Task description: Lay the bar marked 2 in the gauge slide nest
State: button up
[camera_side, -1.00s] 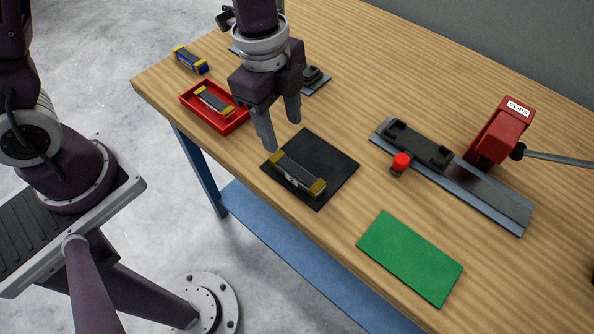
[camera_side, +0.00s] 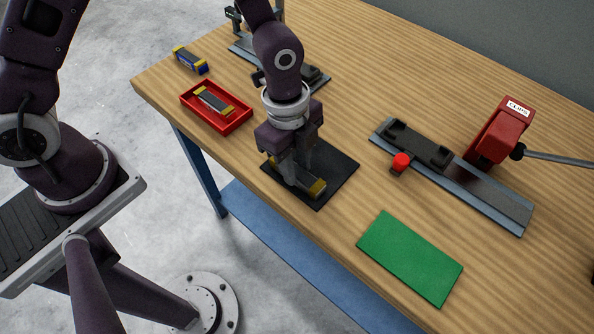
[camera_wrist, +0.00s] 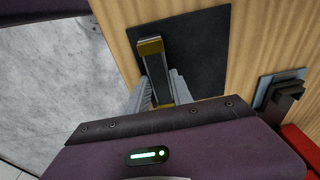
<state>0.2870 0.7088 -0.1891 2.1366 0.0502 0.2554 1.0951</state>
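A dark bar with yellow ends (camera_side: 317,188) lies on the black mat (camera_side: 335,170). It also shows in the wrist view (camera_wrist: 155,62); I cannot read a number on it. My gripper (camera_side: 298,172) is down at this bar, with one finger on each side. In the wrist view the fingers are close beside the bar; whether they press on it I cannot tell. A black nest (camera_side: 425,149) sits empty on a grey-blue slide rail (camera_side: 490,200), to the right of the mat.
A red tray (camera_side: 232,122) holds a similar bar (camera_side: 213,100). A red knob (camera_side: 401,161) and a red block labelled CLIPS (camera_side: 503,132) stand by the rail. A green mat (camera_side: 410,257) is bare.

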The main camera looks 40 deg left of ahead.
aim_at(298, 167)
grip_shut()
jog(key=shift+r, duration=0.1)
notch_tip(298, 167, up, 10)
jog(key=w+a, duration=0.7)
jog(key=w, duration=0.6)
jog(key=w+a+r, duration=0.2)
jog(key=w+a, duration=0.8)
jog(key=a, duration=0.5)
jog(key=f, duration=1)
jog(key=shift+w+f, duration=0.1)
jog(key=shift+w, duration=0.15)
